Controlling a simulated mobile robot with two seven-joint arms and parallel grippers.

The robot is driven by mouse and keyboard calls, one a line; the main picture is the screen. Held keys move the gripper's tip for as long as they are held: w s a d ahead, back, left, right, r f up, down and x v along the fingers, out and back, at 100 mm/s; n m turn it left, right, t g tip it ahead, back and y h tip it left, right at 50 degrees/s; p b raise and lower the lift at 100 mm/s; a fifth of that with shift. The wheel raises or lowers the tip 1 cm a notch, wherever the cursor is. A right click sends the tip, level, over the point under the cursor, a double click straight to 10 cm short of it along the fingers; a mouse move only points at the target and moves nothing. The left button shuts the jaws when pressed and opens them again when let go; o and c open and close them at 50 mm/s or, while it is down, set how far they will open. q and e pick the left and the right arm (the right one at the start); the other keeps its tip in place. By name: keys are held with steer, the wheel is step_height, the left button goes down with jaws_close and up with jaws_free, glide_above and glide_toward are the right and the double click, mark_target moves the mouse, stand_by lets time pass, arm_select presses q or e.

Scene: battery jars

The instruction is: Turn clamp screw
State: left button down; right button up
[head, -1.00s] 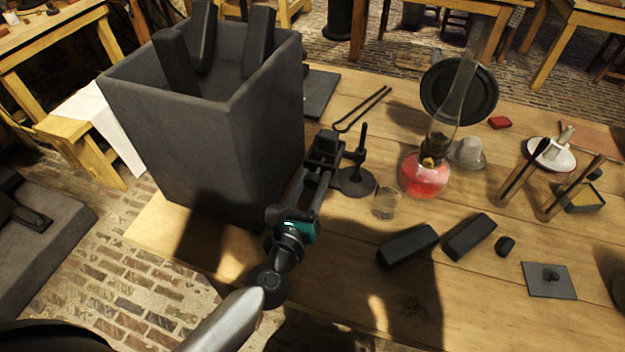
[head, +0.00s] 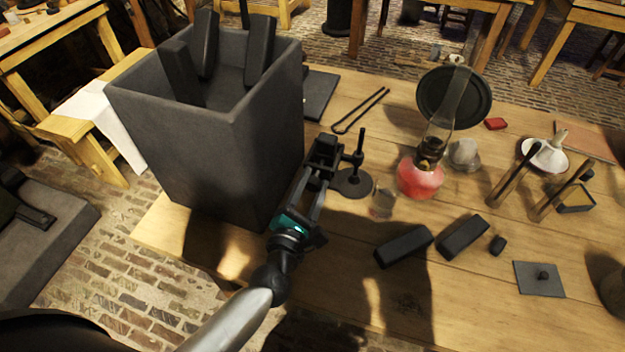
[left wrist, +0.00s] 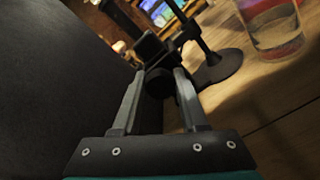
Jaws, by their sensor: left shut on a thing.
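A black clamp (head: 324,148) stands on the wooden table, close to the right side of the big dark box. In the left wrist view the dark round knob of its screw (left wrist: 158,82) lies between the finger ends. My left gripper (head: 316,174) points away from me, with its two fingers shut on the clamp screw. The gripper also shows in the left wrist view (left wrist: 160,76). The knob and fingers hide part of the clamp behind them. My right gripper is not in view.
The tall dark box (head: 200,140) stands close on the left. A round-based black stand (head: 352,183) and a glass (head: 382,203) are close on the right. A red oil lamp (head: 421,178) stands beyond. Dark blocks (head: 404,246) lie nearer me.

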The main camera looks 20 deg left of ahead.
arm_select(q)
steer(key=m+p, duration=0.1)
steer(key=m, duration=0.2)
steer(key=shift+r+m, duration=0.1)
steer(key=shift+m, duration=0.3)
steer(key=m+p, duration=0.2)
steer(key=m, duration=0.3)
steer(key=m+p, duration=0.2)
steer(key=m, duration=0.2)
steer(key=shift+m, duration=0.4)
steer(key=shift+m+p, duration=0.75)
steer(key=shift+m, duration=1.45)
steer(key=shift+c, duration=2.2)
jaws_free()
steer(key=shift+f, duration=0.2)
